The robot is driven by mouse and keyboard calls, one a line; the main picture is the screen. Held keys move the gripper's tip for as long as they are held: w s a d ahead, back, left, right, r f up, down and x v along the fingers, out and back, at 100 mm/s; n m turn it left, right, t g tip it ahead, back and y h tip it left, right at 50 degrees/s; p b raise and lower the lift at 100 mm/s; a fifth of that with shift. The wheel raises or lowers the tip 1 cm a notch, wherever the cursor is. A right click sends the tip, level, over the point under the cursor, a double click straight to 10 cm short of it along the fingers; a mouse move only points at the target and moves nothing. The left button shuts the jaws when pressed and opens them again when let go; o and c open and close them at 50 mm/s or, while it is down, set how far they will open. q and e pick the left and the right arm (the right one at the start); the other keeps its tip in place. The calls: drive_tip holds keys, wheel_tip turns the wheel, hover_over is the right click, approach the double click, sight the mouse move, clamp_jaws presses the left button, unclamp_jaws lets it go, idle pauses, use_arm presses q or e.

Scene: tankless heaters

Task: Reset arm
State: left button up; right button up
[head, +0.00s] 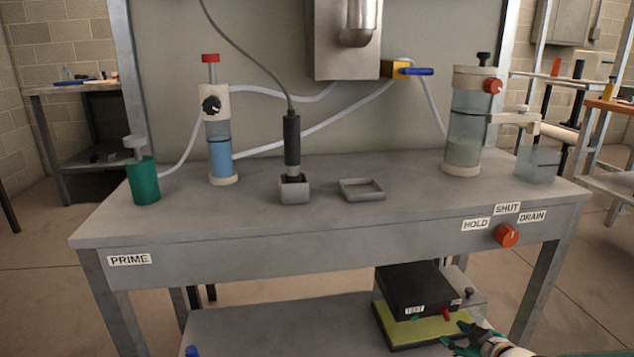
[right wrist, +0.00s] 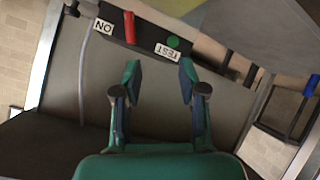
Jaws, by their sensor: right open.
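My right gripper (head: 464,338) shows at the bottom right of the head view, low in front of the under-shelf. In the right wrist view its two green and dark blue fingers (right wrist: 160,68) stand apart with nothing between them. In the right wrist view the box's front strip (right wrist: 150,37) has ON and TEST labels, a red lever (right wrist: 129,27) and a green button (right wrist: 173,42). The fingertips appear apart from it. My left gripper is not in view.
The grey bench (head: 300,237) carries a green bottle (head: 144,182), a blue-liquid cylinder (head: 220,150), a probe in a block (head: 293,160), an empty square tray (head: 362,189) and a right-hand cylinder (head: 464,125). An orange knob (head: 507,235) is on its front. The under-shelf's left part (head: 270,325) is mostly clear.

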drive_tip(key=s+a+f+m+g+y+p, duration=0.1)
drive_tip(key=s+a+f+g+y, duration=0.2)
drive_tip(key=a+f, duration=0.5)
drive_tip(key=s+a+f+g+p, duration=0.1)
drive_tip(key=s+a+f+g, duration=0.1)
drive_tip(key=s+a+f, duration=0.45)
drive_tip(key=s+a+f+m+g, duration=0.3)
drive_tip(key=s+a+f+m, duration=0.15)
drive_tip(key=s, duration=0.45)
drive_tip(key=s+a+f+m+g, duration=0.3)
drive_tip(key=s+a+f+m, duration=0.15)
drive_tip(key=s, duration=0.35)
wheel_tip(320, 180, up, 38)
drive_tip(key=n+p, duration=0.1)
drive_tip(key=p, duration=3.7)
drive_tip(key=shift+d+f, duration=0.2)
drive_tip(key=shift+d, duration=0.05)
drive_tip(key=shift+s, duration=0.1)
